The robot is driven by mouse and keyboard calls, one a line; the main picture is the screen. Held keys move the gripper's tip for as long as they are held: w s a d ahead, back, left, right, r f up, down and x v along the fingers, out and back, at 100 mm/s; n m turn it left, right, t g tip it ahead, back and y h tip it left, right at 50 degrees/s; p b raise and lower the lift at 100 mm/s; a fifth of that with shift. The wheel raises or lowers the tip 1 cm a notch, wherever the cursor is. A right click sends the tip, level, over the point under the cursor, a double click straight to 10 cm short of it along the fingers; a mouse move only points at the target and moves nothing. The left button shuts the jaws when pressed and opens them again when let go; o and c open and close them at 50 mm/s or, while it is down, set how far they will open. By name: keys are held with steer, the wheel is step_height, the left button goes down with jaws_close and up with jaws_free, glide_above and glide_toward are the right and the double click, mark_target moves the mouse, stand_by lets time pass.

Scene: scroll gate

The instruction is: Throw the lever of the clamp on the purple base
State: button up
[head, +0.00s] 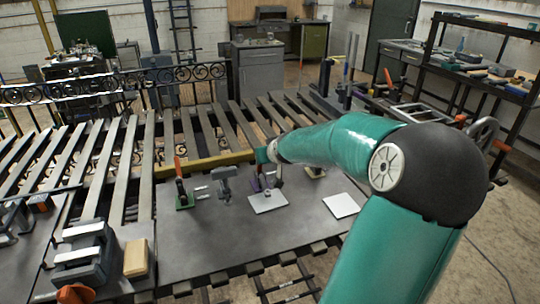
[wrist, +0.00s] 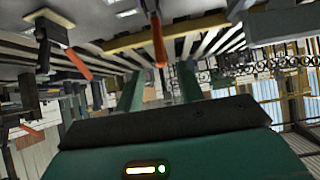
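The purple base (head: 257,184) shows as a small patch in the head view, beside a white plate on the grey bench top, partly hidden by the end of my arm. In the wrist view, which looks upside down, an orange lever grip (wrist: 158,50) hangs in the middle. My gripper (wrist: 160,78) is open, with its two green fingers apart on either side of the line to that grip. I see no contact, and the depth between them is unclear. In the head view my gripper is mostly hidden at the arm's end. The clamp body is not clear in either view.
A clamp on a green base (head: 184,201) with an upright red lever stands to the left, with a grey bracket (head: 224,184) nearby. Another clamp on a tan base (head: 314,173) stands to the right. A yellow bar (head: 205,164) runs behind.

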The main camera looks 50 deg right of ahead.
steer(key=shift+v, duration=1.3)
